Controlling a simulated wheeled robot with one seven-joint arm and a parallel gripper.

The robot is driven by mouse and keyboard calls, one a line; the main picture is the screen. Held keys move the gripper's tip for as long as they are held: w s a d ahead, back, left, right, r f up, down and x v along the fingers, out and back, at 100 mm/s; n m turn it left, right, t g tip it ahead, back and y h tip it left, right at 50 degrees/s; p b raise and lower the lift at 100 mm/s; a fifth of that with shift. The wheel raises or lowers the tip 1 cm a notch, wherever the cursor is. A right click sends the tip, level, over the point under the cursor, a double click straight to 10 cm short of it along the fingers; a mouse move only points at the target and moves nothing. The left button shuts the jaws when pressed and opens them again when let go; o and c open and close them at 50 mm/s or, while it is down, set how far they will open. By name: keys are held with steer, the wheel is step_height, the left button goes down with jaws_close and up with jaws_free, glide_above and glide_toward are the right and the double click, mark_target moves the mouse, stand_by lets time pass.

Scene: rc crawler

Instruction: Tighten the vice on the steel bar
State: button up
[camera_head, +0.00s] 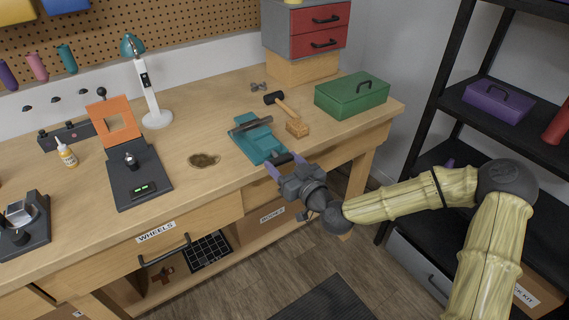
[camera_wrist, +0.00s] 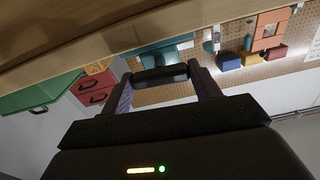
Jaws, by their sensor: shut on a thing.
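The teal vice (camera_head: 262,146) is mounted on the workbench near its front edge. The dark steel bar (camera_head: 250,125) lies across the vice at its back end. A black vice handle (camera_head: 283,158) sticks out at the front of the vice. My gripper (camera_head: 285,164) is at the bench's front edge, its two purple fingers on either side of the handle. In the wrist view my gripper (camera_wrist: 163,80) is shut on the black handle (camera_wrist: 160,76), with part of the teal vice (camera_wrist: 165,52) behind it. The contact between bar and jaws is too small to judge.
A mallet (camera_head: 285,105), a wooden block (camera_head: 297,128) and a green toolbox (camera_head: 351,95) stand right of the vice. A dark shelf rack (camera_head: 430,110) is at the right.

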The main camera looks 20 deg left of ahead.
steer(key=m, duration=0.8)
steer(key=shift+p, duration=0.4)
steer(key=m, duration=0.3)
steer(key=shift+m+p, duration=0.3)
steer(key=shift+m, duration=0.1)
steer(key=m, duration=0.3)
steer(key=shift+m+p, duration=0.3)
steer(key=shift+p, duration=0.05)
steer(key=m+p, duration=0.1)
steer(key=m, duration=0.6)
steer(key=m+p, duration=0.1)
steer(key=m, duration=0.5)
steer(key=shift+f+p, duration=0.1)
steer(key=shift+p, duration=0.2)
steer(key=shift+m, duration=0.4)
